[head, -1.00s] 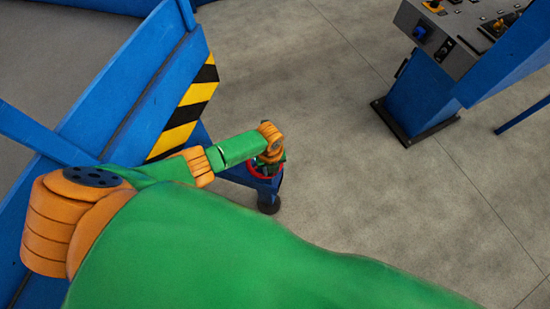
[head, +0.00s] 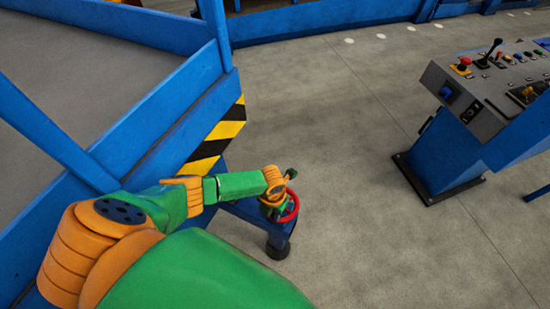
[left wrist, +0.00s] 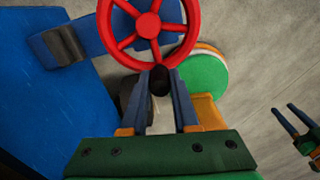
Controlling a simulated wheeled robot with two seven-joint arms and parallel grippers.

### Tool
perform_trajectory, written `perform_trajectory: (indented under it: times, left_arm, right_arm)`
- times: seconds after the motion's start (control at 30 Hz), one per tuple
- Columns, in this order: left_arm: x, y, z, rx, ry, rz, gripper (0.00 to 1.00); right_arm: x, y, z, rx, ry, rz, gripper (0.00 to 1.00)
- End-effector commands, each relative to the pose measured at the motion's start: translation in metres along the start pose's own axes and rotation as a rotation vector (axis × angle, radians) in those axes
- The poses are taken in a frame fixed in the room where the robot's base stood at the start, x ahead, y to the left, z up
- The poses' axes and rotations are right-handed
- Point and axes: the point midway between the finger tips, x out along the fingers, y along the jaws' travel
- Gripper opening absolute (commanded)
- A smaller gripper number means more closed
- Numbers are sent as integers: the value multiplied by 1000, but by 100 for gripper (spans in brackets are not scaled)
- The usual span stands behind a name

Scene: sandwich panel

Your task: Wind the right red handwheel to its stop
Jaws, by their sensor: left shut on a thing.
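The red handwheel (head: 293,207) sits on a low blue bracket at the corner of the blue frame in the head view. It fills the top middle of the left wrist view (left wrist: 148,26), with its rim and spokes clear. My left gripper (left wrist: 160,76) is at the near rim of the wheel, its two fingers shut around a short dark handle (left wrist: 159,82) there. In the head view my left wrist hides part of the wheel. My right gripper (left wrist: 299,118) shows at the right edge of the left wrist view, with two dark fingers apart and nothing between them.
A blue frame with a grey top (head: 150,60) and a black-and-yellow striped plate (head: 216,135) stands beside my left arm. A control console (head: 490,85) on a blue post stands to the right. The grey floor between them is clear.

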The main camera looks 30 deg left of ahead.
Motion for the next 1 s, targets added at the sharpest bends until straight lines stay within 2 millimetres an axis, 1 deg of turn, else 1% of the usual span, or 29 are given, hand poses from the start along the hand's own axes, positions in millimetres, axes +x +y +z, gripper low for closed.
perform_trajectory:
  times: [0.57, 0.6, 0.67, 0.7, 1.0]
  left_arm:
    - [-1, 2, 1, 33, -3, 0, 0]
    - [-1, 2, 1, 33, -3, 0, 31]
    - [-1, 2, 1, 33, -3, 0, 47]
    - [-1, 2, 1, 33, -2, 0, 58]
    - [-3, 2, 0, 32, -2, 0, 58]
  right_arm:
    - [1, 0, 0, 0, 0, 0, 50]
    - [1, 0, 0, 0, 0, 0, 50]
    - [1, 0, 0, 0, 0, 0, 50]
    - [1, 0, 0, 0, 0, 0, 50]
    - [0, 0, 0, 0, 0, 0, 50]
